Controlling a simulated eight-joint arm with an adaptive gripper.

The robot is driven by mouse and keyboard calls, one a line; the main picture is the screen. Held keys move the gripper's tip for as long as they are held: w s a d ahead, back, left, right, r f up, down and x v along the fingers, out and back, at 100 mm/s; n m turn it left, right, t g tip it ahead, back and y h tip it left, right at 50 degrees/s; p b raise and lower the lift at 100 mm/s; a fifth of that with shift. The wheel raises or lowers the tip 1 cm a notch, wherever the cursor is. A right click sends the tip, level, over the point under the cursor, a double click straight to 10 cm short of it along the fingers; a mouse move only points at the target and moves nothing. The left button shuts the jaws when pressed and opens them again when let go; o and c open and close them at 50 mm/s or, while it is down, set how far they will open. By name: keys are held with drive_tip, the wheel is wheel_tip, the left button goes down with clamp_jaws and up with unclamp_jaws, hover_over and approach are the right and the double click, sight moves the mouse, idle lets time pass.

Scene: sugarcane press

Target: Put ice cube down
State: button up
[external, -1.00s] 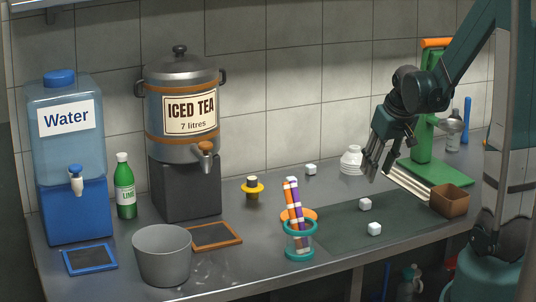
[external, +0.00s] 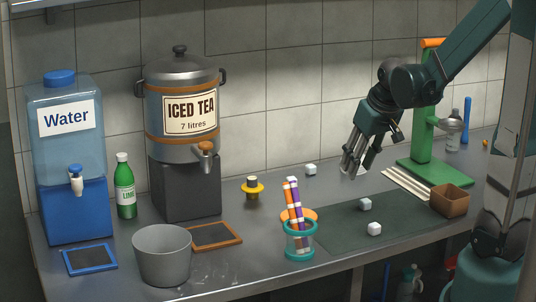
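Three white ice cubes are in view. One (external: 310,169) sits at the back of the steel counter, and two lie on the dark mat, one farther back (external: 364,204) and one nearer the front (external: 374,229). My gripper (external: 354,170) points down above the back of the counter, to the right of the back cube and behind the mat. Something pale shows between and behind its fingers, where a white stacked object stands. I cannot tell whether the fingers hold an ice cube.
A green press (external: 428,160), pale sticks (external: 405,184) and a brown box (external: 449,200) stand right. A teal-rimmed holder with striped straws (external: 299,240) is at front centre. A grey bucket (external: 162,255), tea dispenser (external: 182,110), lime bottle (external: 125,187) and water dispenser (external: 66,140) are left.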

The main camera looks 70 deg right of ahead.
drive_tip(key=w+a+r+n, duration=0.1)
drive_tip(key=w+a+r, duration=0.1)
drive_tip(key=a, duration=0.4)
drive_tip(key=w+a+r+n, duration=0.1)
drive_tip(key=w+a+r, duration=0.1)
drive_tip(key=a, duration=0.4)
drive_tip(key=s+a+r+n+t+y, duration=0.1)
drive_tip(key=a+r+n, duration=0.2)
drive_tip(key=a, duration=1.1)
drive_tip(key=s+a+r+n+t+y, duration=0.2)
drive_tip(key=a+r, duration=0.2)
drive_tip(key=a, duration=1.1)
drive_tip(key=shift+s+r+n, duration=0.2)
drive_tip(key=shift+s+n, duration=0.1)
drive_tip(key=shift+n, duration=0.1)
drive_tip(key=shift+o, duration=0.5)
drive_tip(key=shift+d, duration=0.1)
